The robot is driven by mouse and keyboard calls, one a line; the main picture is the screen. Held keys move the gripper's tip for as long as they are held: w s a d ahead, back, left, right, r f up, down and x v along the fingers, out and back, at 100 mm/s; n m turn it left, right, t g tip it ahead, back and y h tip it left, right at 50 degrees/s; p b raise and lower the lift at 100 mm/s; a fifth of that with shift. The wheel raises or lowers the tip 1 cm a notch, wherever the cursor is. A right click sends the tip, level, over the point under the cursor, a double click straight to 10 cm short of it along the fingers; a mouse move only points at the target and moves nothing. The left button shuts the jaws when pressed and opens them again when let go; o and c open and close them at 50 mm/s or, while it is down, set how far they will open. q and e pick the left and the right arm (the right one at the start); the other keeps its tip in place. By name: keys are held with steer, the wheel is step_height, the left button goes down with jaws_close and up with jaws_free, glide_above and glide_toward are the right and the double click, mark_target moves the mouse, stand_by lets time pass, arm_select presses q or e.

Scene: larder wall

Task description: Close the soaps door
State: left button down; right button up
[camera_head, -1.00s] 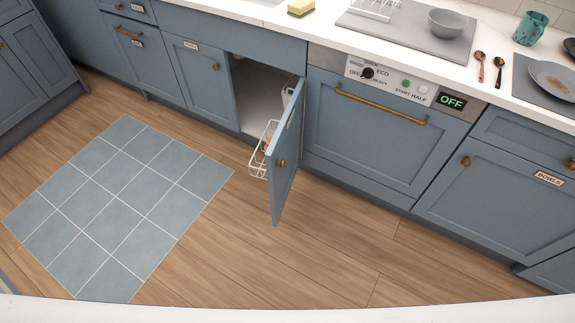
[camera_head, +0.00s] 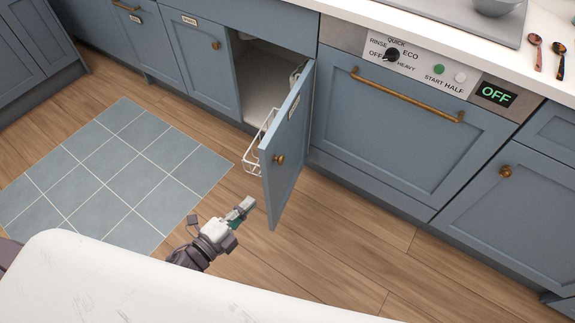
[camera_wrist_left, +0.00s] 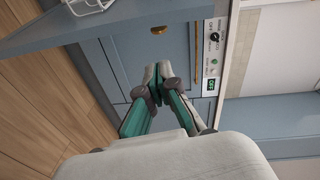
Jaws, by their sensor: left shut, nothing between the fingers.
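The blue soaps door (camera_head: 287,150) stands wide open in the head view, swung out from its cabinet. Its brass knob (camera_head: 279,160) faces right, and its small label is too small to read. A white wire rack (camera_head: 259,143) hangs on its inner side. My left gripper (camera_head: 246,205) is low, just left of the door's free edge and apart from it. In the left wrist view, its fingers (camera_wrist_left: 158,72) are together and empty, and a blue panel (camera_wrist_left: 70,28), likely the door, crosses the upper left. My right gripper is not in view.
The open cabinet (camera_head: 262,88) shows a pale interior. The dishwasher (camera_head: 400,130) with its brass handle is to the right, reading OFF. A blue tiled mat (camera_head: 120,165) lies on the wooden floor at left. A white surface (camera_head: 120,285) fills the bottom foreground.

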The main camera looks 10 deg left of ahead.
mark_target(265, 168)
arm_select(q)
steer(key=shift+w+d+r+m+h, duration=0.25)
steer(key=shift+w+d+r+m, duration=0.25)
steer(key=shift+w, duration=1.2)
steer(key=shift+w+d+r+m+h, duration=0.3)
steer(key=shift+w+r, duration=0.25)
steer(key=shift+w, duration=1.1)
steer(key=shift+w+d+r+m+h, duration=0.35)
steer(key=shift+w+r, duration=0.2)
steer(key=shift+w, duration=1.15)
steer(key=shift+a, duration=0.15)
